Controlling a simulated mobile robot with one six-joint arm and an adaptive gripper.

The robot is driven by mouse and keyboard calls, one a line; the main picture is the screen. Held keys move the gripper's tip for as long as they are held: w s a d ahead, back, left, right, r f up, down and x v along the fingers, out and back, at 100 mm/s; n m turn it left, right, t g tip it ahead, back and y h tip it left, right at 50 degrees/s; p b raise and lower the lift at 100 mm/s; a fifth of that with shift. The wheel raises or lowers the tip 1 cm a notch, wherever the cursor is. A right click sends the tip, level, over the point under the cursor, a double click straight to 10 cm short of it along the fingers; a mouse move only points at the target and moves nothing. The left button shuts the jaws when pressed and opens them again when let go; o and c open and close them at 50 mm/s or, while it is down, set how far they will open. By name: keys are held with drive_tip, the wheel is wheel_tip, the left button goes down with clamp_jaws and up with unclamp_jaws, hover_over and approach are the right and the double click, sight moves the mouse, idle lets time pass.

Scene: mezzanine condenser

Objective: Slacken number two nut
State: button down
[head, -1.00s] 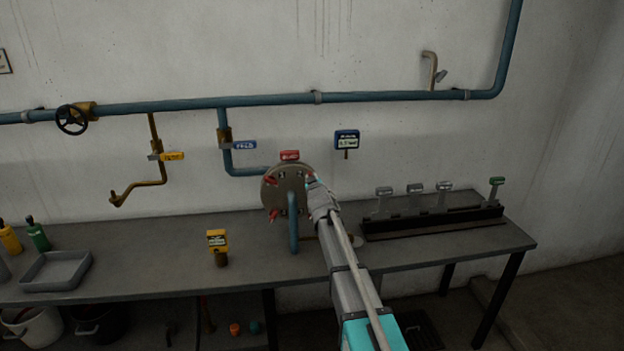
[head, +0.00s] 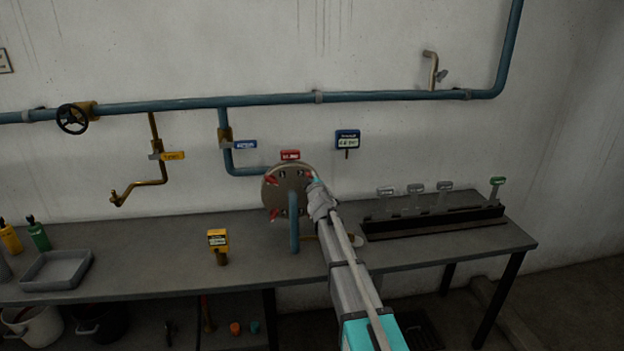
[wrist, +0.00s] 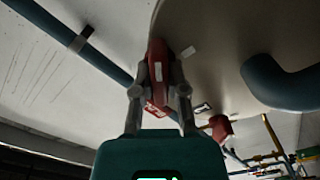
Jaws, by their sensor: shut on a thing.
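A round grey-brown flange cover (head: 283,190) stands at the bench's back, with several red nuts around its face. One red nut (head: 272,181) is at its upper left and another (head: 274,215) at its lower left. My gripper (head: 314,180) is at the flange's upper right edge. In the wrist view its two fingers (wrist: 158,85) are closed on a red winged nut (wrist: 157,55) beside the cover. Another red nut (wrist: 220,127) shows farther along the rim. I cannot read any number on the nuts. My arm hides the flange's lower right side.
A blue pipe (head: 294,222) rises in front of the flange, close to my gripper. A yellow-tagged post (head: 218,247) stands on the bench, and a rack of tagged tools (head: 430,219) is at right. Bare bench (head: 150,240) lies at left.

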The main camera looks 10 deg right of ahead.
drive_tip(key=c, duration=0.7)
unclamp_jaws()
drive_tip(key=shift+o, duration=0.2)
drive_tip(key=s, duration=1.2)
drive_tip(key=shift+d+f, duration=0.1)
